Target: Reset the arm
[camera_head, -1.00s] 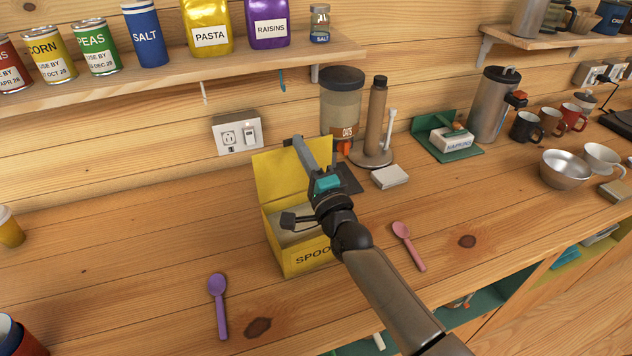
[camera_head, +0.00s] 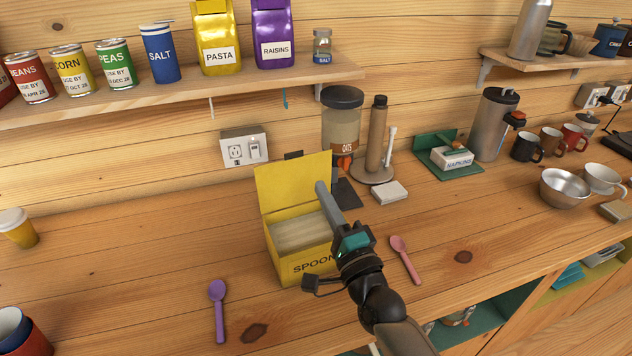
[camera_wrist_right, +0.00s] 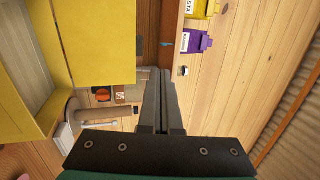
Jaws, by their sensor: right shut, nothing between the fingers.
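My right gripper (camera_head: 322,188) is shut and empty. It is at the right side of the open yellow spoon box (camera_head: 305,268), with its fingers pointing up and away towards the wall. In the right wrist view the fingers (camera_wrist_right: 160,75) are together, and the yellow box (camera_wrist_right: 95,45) fills the left part. The box lid stands up at the back, and pale material shows inside. A purple spoon (camera_head: 218,310) lies left of the box. A pink spoon (camera_head: 405,258) lies to the right of my gripper. My left gripper is not in view.
An oats jar (camera_head: 342,125) and a paper towel stand (camera_head: 376,150) are behind the box. A white block (camera_head: 390,193) lies nearby. A shelf (camera_head: 150,100) with cans and bags runs above. The counter (camera_head: 120,270) left of the box is mostly clear.

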